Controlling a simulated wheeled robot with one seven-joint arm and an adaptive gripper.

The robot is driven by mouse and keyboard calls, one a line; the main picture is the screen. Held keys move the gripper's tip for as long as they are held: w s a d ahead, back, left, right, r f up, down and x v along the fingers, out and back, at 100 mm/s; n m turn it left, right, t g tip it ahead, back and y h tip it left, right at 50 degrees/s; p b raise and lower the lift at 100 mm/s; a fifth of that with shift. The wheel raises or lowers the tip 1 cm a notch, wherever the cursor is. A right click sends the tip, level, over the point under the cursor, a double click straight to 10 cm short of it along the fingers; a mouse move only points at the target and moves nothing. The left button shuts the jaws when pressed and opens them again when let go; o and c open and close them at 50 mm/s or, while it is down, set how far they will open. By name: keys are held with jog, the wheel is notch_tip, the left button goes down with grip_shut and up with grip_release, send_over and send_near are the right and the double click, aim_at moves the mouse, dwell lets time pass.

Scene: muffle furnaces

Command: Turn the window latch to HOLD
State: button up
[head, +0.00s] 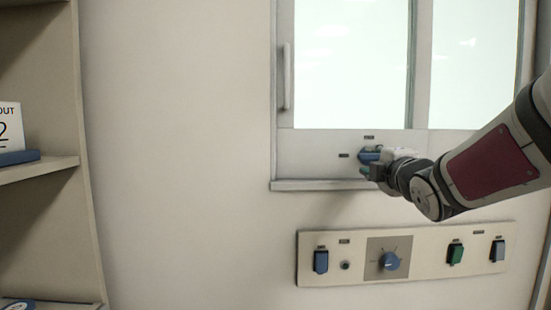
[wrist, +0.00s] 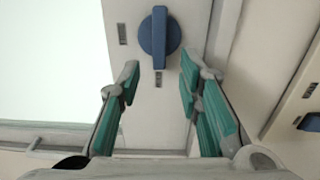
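The window latch is a blue round knob with a raised bar grip, on the pale lower frame of the window (head: 310,147). In the wrist view the latch (wrist: 159,36) lies just beyond my fingertips, roughly centred between them. Small labels sit beside it and below it there, too small to read. My gripper (wrist: 158,80) is open, with green-padded fingers on both sides and nothing between them. In the head view my gripper (head: 368,163) is at the latch and covers most of it. I cannot tell there whether they touch.
Below the window a wall panel (head: 330,273) carries a blue dial (head: 389,261), blue switches (head: 321,260) and a green switch (head: 455,253). A shelf unit (head: 60,165) stands at the left. The wall between them is bare. A vertical handle (head: 287,78) is on the window's left side.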

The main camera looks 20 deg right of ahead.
jog(key=v, duration=0.8)
jog(key=shift+s, duration=0.25)
jog(key=s+a+f+m+g+y, duration=0.1)
jog(key=s+a+f+m+g, duration=0.35)
jog(key=f, duration=0.25)
jog(key=s+a+f+m+g+y, duration=0.1)
jog(key=s+a+f+m+g, duration=0.35)
jog(key=f, duration=0.25)
jog(key=s+a+f+m+g+y, duration=0.25)
jog(key=s+a+f+g, duration=0.2)
jog(key=s, duration=0.45)
jog(key=s+a+f+m+g+y, duration=0.1)
jog(key=s+a+f+m+g, duration=0.3)
jog(key=s, duration=0.4)
notch_tip(320, 180, up, 18)
jog(key=a+t+p, duration=0.1)
jog(key=t+p, duration=0.3)
jog(key=p, duration=1.1)
jog(key=shift+s+a+f, duration=0.2)
jog(key=shift+s+a, duration=0.05)
jog(key=shift+s, duration=0.05)
jog(key=shift+n+h, duration=0.25)
jog(key=shift+c, duration=0.4)
